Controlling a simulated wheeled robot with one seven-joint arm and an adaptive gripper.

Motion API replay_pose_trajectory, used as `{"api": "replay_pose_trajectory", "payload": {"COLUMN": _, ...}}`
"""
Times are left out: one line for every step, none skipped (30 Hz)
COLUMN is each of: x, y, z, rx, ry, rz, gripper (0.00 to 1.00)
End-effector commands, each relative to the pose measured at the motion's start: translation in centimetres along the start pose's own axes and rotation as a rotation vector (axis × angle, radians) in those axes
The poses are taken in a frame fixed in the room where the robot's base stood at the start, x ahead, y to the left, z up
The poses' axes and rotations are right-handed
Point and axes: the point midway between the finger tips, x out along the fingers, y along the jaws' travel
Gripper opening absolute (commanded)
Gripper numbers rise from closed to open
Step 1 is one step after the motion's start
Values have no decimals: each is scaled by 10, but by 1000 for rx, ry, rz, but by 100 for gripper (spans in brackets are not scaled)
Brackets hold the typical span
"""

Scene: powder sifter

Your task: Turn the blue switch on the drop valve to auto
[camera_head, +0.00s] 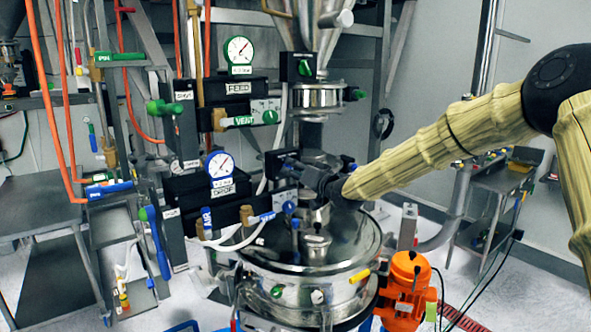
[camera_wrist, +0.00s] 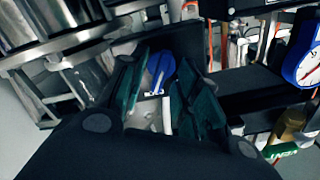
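The blue switch (camera_wrist: 161,72) is round with a white mark, on a dark box. In the wrist view it shows between the two fingers of my gripper (camera_wrist: 158,82). The fingers are open, one on each side of the switch; I cannot tell whether they touch it. In the head view my gripper (camera_head: 297,168) is at the black drop valve box (camera_head: 273,160), right of the panel labelled DROP (camera_head: 222,191), and covers the switch. The setting of the switch is not readable.
A blue-rimmed gauge (camera_head: 220,165) stands to the left; it also shows in the wrist view (camera_wrist: 308,62). Below are a small blue knob (camera_head: 289,207), a blue AIR handle (camera_head: 207,219) and the steel sifter drum (camera_head: 330,265). A green-switch box (camera_head: 298,67) is above.

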Motion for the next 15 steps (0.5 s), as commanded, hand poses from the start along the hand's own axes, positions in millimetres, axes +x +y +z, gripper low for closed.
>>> {"api": "replay_pose_trajectory", "payload": {"x": 0, "y": 0, "z": 0, "rx": 0, "ry": 0, "rz": 0, "gripper": 32}}
{"api": "replay_pose_trajectory", "payload": {"x": 0, "y": 0, "z": 0, "rx": 0, "ry": 0, "rz": 0, "gripper": 32}}
{"api": "replay_pose_trajectory", "payload": {"x": 0, "y": 0, "z": 0, "rx": 0, "ry": 0, "rz": 0, "gripper": 32}}
{"api": "replay_pose_trajectory", "payload": {"x": 0, "y": 0, "z": 0, "rx": 0, "ry": 0, "rz": 0, "gripper": 27}}
{"api": "replay_pose_trajectory", "payload": {"x": 0, "y": 0, "z": 0, "rx": 0, "ry": 0, "rz": 0, "gripper": 21}}
{"api": "replay_pose_trajectory", "payload": {"x": 0, "y": 0, "z": 0, "rx": 0, "ry": 0, "rz": 0, "gripper": 14}}
{"api": "replay_pose_trajectory", "payload": {"x": 0, "y": 0, "z": 0, "rx": 0, "ry": 0, "rz": 0, "gripper": 8}}
{"api": "replay_pose_trajectory", "payload": {"x": 0, "y": 0, "z": 0, "rx": 0, "ry": 0, "rz": 0, "gripper": 3}}
{"api": "replay_pose_trajectory", "payload": {"x": 0, "y": 0, "z": 0, "rx": 0, "ry": 0, "rz": 0, "gripper": 0}}
{"api": "replay_pose_trajectory", "payload": {"x": 0, "y": 0, "z": 0, "rx": 0, "ry": 0, "rz": 0, "gripper": 0}}
{"api": "replay_pose_trajectory", "payload": {"x": 0, "y": 0, "z": 0, "rx": 0, "ry": 0, "rz": 0, "gripper": 0}}
{"api": "replay_pose_trajectory", "payload": {"x": 0, "y": 0, "z": 0, "rx": 0, "ry": 0, "rz": 0, "gripper": 0}}
{"api": "replay_pose_trajectory", "payload": {"x": 0, "y": 0, "z": 0, "rx": 0, "ry": 0, "rz": 0, "gripper": 0}}
{"api": "replay_pose_trajectory", "payload": {"x": 0, "y": 0, "z": 0, "rx": 0, "ry": 0, "rz": 0, "gripper": 0}}
{"api": "replay_pose_trajectory", "payload": {"x": 0, "y": 0, "z": 0, "rx": -2, "ry": 0, "rz": 0, "gripper": 0}}
